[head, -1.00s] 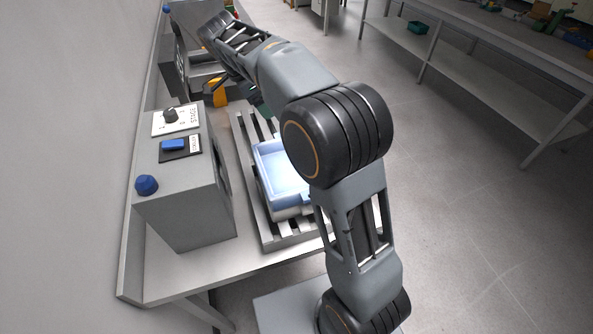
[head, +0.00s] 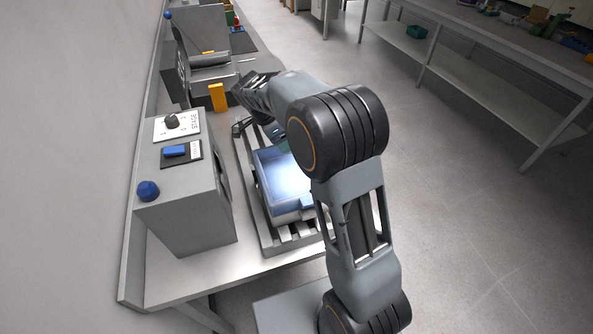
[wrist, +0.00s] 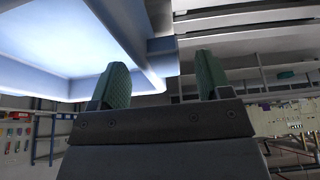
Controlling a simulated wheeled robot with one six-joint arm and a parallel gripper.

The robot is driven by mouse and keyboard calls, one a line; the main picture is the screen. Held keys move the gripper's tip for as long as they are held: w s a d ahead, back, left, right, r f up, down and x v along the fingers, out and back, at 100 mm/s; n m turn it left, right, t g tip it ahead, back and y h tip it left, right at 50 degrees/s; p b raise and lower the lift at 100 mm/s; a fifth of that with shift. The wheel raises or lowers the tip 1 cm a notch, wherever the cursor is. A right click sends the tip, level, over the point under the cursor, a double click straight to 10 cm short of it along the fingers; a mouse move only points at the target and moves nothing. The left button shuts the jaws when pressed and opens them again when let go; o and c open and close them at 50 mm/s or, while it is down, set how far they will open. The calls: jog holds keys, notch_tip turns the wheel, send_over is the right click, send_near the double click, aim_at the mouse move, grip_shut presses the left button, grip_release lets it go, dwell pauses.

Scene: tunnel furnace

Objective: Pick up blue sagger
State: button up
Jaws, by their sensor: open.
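The blue sagger (head: 280,168) is a light blue, shallow, open box on the slatted rack in the head view. My arm partly hides its right side. In the wrist view the sagger (wrist: 60,45) fills the upper left, with its rim and a small tab close to my fingers. My gripper (wrist: 160,78) is open, with two green fingers apart. The tab lies beyond the gap between them, and I cannot tell whether either finger touches it. In the head view my gripper (head: 258,130) is at the sagger's far end, partly hidden by my arm.
A grey control box (head: 185,205) with a dial and blue buttons stands left of the rack (head: 282,240). An orange block (head: 218,97) stands beyond the rack. A long workbench (head: 500,65) is at the right, across open floor.

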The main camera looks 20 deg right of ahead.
jog(key=shift+x, duration=0.75)
grip_shut()
jog(key=shift+r, duration=0.1)
